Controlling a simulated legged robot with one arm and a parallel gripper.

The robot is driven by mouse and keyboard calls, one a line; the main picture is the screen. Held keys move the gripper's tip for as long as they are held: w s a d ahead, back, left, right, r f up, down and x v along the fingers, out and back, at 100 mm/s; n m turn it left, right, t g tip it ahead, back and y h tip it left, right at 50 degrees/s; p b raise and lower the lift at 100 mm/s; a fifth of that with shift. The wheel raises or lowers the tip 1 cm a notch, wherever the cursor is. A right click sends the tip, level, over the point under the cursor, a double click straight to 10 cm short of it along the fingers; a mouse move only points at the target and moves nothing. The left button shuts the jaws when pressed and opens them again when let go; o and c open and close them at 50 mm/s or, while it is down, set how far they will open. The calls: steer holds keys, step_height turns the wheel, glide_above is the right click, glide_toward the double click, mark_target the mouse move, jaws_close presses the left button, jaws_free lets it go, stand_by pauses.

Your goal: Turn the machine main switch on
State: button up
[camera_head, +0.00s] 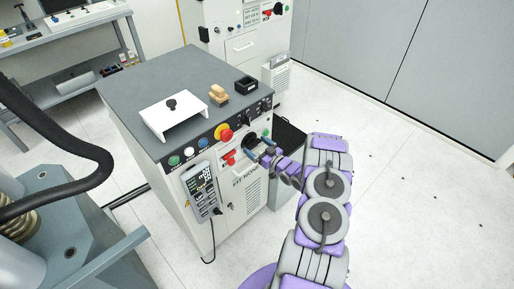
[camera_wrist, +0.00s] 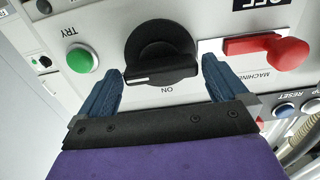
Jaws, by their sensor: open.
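My gripper (camera_wrist: 163,68) is open, with a blue finger on each side of a round black rotary knob (camera_wrist: 160,48) on the panel. The knob has a raised grip bar with a white line toward its left end. An upside-down "ON" label lies below it. A red lever handle (camera_wrist: 268,46) on a white plate, with a partly visible "MACHINE" label, is right of the right finger. Contact between fingers and knob cannot be told. In the head view my gripper (camera_head: 257,148) is at the cabinet front, near the red lever (camera_head: 229,158).
A green TRY button (camera_wrist: 81,59) is left of the knob, and a blue button (camera_wrist: 285,108) is at lower right. The cabinet (camera_head: 150,80) also carries a red emergency button (camera_head: 224,132) and a keypad (camera_head: 203,190). Open floor (camera_head: 400,150) lies to the right.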

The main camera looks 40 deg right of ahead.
steer(key=shift+w, duration=0.15)
steer(key=shift+c, duration=0.2)
steer(key=c, duration=0.8)
